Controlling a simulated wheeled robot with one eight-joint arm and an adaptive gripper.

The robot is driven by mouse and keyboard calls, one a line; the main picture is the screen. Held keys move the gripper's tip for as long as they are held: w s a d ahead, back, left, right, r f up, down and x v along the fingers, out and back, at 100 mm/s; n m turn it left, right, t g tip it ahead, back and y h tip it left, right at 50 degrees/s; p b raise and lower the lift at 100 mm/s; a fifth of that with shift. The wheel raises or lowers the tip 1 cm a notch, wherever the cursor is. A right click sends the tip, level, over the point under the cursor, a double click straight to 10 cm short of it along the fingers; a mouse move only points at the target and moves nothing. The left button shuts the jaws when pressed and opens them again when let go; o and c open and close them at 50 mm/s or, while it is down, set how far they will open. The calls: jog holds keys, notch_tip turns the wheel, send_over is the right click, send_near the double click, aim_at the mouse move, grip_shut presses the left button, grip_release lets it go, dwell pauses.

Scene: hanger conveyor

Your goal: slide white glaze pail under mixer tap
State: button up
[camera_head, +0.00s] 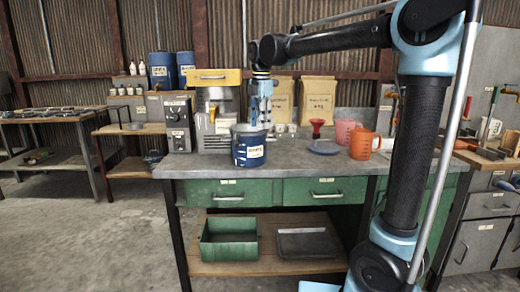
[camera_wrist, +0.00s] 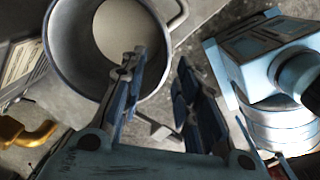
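The white glaze pail is a dark blue pail (camera_head: 249,152) with a white label, standing upright on the grey worktop in front of the mixer. The wrist view shows its round metal rim (camera_wrist: 62,62), pale glaze inside and a loop handle at the upper right. The mixer (camera_head: 217,88) has a yellow top, a grey body and a tap (camera_head: 212,112) low on its front. My gripper (camera_head: 260,122) points down above the pail's right side. In the wrist view my gripper (camera_wrist: 160,62) is open, its left finger overlapping the pail's mouth and its right finger outside the rim. Contact cannot be told.
A grey control box (camera_head: 179,124) stands left of the mixer. Right of the pail are a red funnel (camera_head: 317,126), a blue dish (camera_head: 324,147), a pink jug (camera_head: 346,130) and an orange jug (camera_head: 362,144). Paper sacks (camera_head: 316,98) stand behind. The worktop front (camera_head: 290,160) is clear.

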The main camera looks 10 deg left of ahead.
send_over(259, 165)
notch_tip(259, 165, down, 12)
jog(key=shift+w+f, duration=0.1)
jog(key=shift+w, duration=0.05)
dwell(0.3)
jog(key=shift+c, duration=0.5)
grip_shut()
